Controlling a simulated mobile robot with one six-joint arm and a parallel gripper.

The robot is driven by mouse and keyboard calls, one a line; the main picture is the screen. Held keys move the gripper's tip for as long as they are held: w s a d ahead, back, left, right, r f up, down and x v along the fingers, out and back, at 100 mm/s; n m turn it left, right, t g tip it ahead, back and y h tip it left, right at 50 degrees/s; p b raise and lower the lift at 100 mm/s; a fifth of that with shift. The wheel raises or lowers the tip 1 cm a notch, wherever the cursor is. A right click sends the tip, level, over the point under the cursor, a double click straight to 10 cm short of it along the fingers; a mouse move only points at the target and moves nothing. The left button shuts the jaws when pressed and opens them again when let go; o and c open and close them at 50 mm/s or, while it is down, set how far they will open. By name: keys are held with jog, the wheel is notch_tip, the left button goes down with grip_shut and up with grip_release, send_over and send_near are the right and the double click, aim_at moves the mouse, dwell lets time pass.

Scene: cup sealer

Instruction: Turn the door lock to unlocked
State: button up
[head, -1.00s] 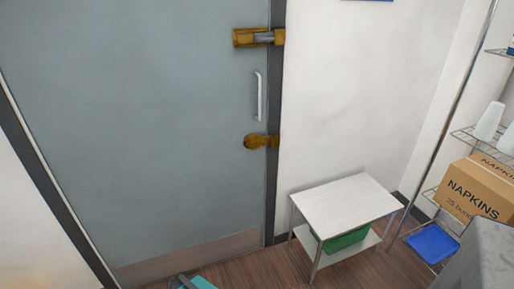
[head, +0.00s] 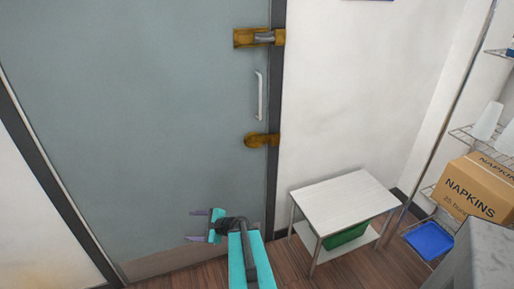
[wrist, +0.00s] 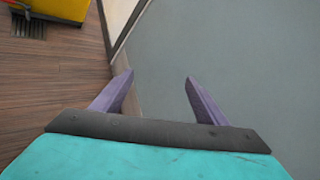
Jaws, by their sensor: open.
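The grey-blue door (head: 130,120) fills the left of the head view and looks closed. Near its right edge are a brass latch with a grey bolt (head: 258,38) at the top, a pale vertical handle (head: 260,95), and a brass knob-like lock (head: 260,141) below the handle. My gripper (head: 193,226) is at the lower middle, well below the lock and in front of the lower door. Its two purple fingers (wrist: 152,98) are apart with nothing between them. In the wrist view the door (wrist: 230,50) lies beyond the fingers; no lock shows there.
A small white table (head: 345,203) with a green bin (head: 346,235) below stands right of the door. A wire shelf on the right has a napkins box (head: 472,190), cups (head: 487,120) and a blue tray (head: 430,241). A yellow object (wrist: 60,8) is on the wooden floor.

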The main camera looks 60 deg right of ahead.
jog(key=s+d+r+m+h, duration=0.4)
jog(key=s+d+r+m, duration=0.1)
jog(key=d, duration=0.5)
jog(key=s+d+r+m+t+h+p, duration=0.1)
jog(key=s+d+r+m+h, duration=0.3)
jog(key=d, duration=0.6)
jog(key=s+d+r+m+t+h+p, duration=0.1)
jog(key=s+d+r+m+h, duration=0.3)
jog(key=s+d+r+m, duration=0.3)
jog(key=s+d+r, duration=0.1)
jog(key=d+r, duration=0.2)
jog(key=shift+s+d+h, duration=0.2)
jog(key=shift+s+h, duration=0.1)
jog(key=shift+h, duration=0.1)
jog(key=shift+w+d+f+b, duration=0.15)
jog(key=shift+w+b, duration=0.15)
jog(key=shift+b, duration=0.5)
jog(key=b+x, duration=0.2)
jog(key=b, duration=0.3)
jog(key=shift+w+d, duration=0.1)
jog(key=shift+w, duration=0.05)
jog(key=shift+w+d+b, duration=0.15)
jog(key=shift+w+b, duration=0.1)
jog(key=shift+b, duration=0.6)
jog(key=b+x, duration=0.2)
jog(key=b, duration=0.4)
